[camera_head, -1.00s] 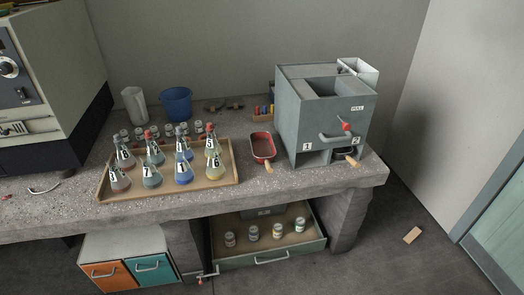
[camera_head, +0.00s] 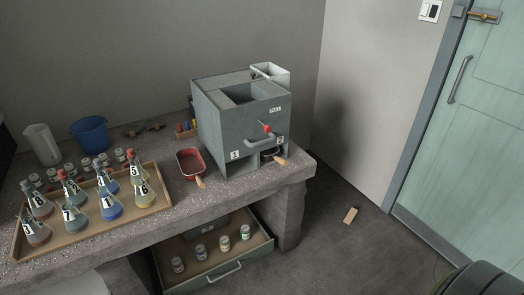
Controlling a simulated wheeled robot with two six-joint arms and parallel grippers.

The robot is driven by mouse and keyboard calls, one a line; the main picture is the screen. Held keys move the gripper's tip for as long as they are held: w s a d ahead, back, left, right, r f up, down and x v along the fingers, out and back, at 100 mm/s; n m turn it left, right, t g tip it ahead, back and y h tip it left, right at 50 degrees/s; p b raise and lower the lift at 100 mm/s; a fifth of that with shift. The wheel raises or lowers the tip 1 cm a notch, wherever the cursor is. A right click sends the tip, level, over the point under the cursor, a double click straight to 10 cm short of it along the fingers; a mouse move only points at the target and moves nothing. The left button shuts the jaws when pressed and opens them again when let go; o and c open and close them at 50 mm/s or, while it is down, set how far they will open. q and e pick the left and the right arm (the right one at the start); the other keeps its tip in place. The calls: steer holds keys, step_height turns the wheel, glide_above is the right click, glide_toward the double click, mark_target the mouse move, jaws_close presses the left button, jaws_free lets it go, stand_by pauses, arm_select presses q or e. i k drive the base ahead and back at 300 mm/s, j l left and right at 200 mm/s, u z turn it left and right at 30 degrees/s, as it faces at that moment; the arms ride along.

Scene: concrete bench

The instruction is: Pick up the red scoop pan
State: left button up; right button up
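The red scoop pan (camera_head: 189,162) lies on the concrete bench, just left of a grey box-shaped machine. Its short wooden handle (camera_head: 200,182) points toward the bench's front edge. The pan looks empty, with a dark inside. Neither of my grippers shows in the head view. A dark rounded shape at the bottom right corner may be part of me.
The grey machine (camera_head: 240,130) has slots marked 1 and 2; a wooden handle (camera_head: 280,160) sticks out of slot 2. A tray (camera_head: 75,238) of numbered flasks stands left. An open drawer (camera_head: 225,268) with jars juts out below. A wooden block (camera_head: 350,215) lies on the floor.

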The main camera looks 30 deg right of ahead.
mark_target(192, 165)
steer(key=i+l, duration=0.1)
steer(key=l, duration=1.1)
steer(key=i+l, duration=0.1)
steer(key=l, duration=1.15)
